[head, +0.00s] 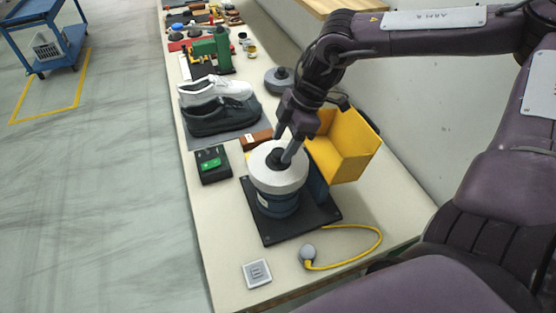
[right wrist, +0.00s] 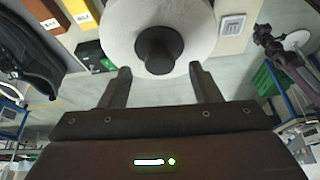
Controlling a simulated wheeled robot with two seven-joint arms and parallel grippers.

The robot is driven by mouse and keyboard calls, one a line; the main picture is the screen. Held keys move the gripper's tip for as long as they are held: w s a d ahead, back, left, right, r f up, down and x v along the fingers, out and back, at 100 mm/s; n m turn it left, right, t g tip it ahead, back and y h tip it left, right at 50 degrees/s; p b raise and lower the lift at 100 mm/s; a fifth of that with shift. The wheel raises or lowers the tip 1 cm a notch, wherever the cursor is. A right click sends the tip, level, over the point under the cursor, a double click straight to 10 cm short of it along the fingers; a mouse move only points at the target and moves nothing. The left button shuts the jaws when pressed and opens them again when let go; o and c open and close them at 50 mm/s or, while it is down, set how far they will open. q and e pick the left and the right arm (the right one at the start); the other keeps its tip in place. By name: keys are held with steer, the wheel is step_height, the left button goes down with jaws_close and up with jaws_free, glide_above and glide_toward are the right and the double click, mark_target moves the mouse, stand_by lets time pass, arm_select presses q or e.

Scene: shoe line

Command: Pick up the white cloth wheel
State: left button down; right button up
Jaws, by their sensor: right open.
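The white cloth wheel (head: 268,182) is a thick white disc with a dark hub. It lies flat on top of a blue round motor base (head: 277,205). My right gripper (head: 284,150) is open, right at the dark hub, its fingers pointing down. In the right wrist view, the wheel (right wrist: 199,30) and its hub fill the top middle. The two fingertips (right wrist: 159,70) are apart, to either side of the hub and just below it in the picture.
A yellow bin (head: 345,145) stands close to the right of the wheel. A black box with a green face (head: 210,165) lies to the left, and shoes (head: 222,117) behind. A yellow cable (head: 365,255) and a white square plate (head: 257,273) lie in front.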

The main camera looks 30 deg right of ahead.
steer(key=shift+x, duration=1.1)
steer(key=shift+c, duration=1.3)
arm_select(q)
steer(key=shift+w+d+r, duration=0.1)
steer(key=shift+w+r, duration=0.35)
steer(key=shift+w, duration=0.2)
arm_select(e)
jaws_close()
